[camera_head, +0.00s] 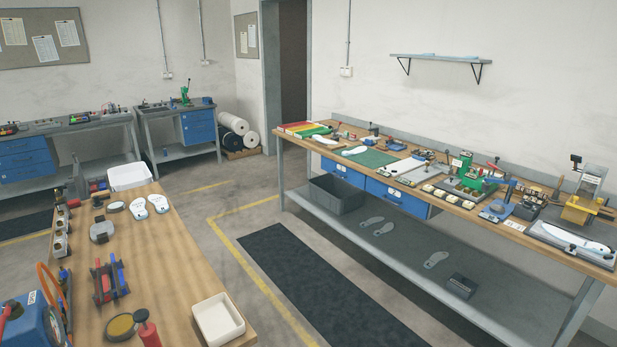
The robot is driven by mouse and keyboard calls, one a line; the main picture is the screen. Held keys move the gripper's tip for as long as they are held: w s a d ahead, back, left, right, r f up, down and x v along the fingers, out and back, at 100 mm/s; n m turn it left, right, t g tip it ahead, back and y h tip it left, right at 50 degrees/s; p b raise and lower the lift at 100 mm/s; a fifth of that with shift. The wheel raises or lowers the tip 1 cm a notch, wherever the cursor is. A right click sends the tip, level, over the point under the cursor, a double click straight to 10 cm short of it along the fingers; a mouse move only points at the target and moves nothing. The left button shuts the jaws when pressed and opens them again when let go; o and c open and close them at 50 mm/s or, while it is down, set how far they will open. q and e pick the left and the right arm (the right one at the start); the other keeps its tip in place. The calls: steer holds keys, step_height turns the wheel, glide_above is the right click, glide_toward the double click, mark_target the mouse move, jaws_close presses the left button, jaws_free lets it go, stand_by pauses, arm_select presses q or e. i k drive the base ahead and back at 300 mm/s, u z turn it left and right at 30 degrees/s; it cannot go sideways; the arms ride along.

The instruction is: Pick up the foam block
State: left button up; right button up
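I cannot pick out the foam block with certainty. A small dark grey block (461,286) lies on the lower shelf of the long right bench, near its front right; its material is too small to tell. A stack of coloured sheets (303,129), red, yellow and green, lies at the far left end of that bench top. Neither of my grippers is in view.
The long right bench (350,180) is crowded with tools and a white insole (575,238). A grey crate (336,194) and grey insoles (382,228) sit on its lower shelf. A wooden table (165,255) with a white tray (218,319) stands left. The dark floor mat (310,285) between is clear.

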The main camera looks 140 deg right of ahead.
mark_target(438, 192)
steer(key=k, duration=1.55)
steer(key=z, duration=5.35)
steer(key=i, duration=0.5)
steer(key=u, duration=0.05)
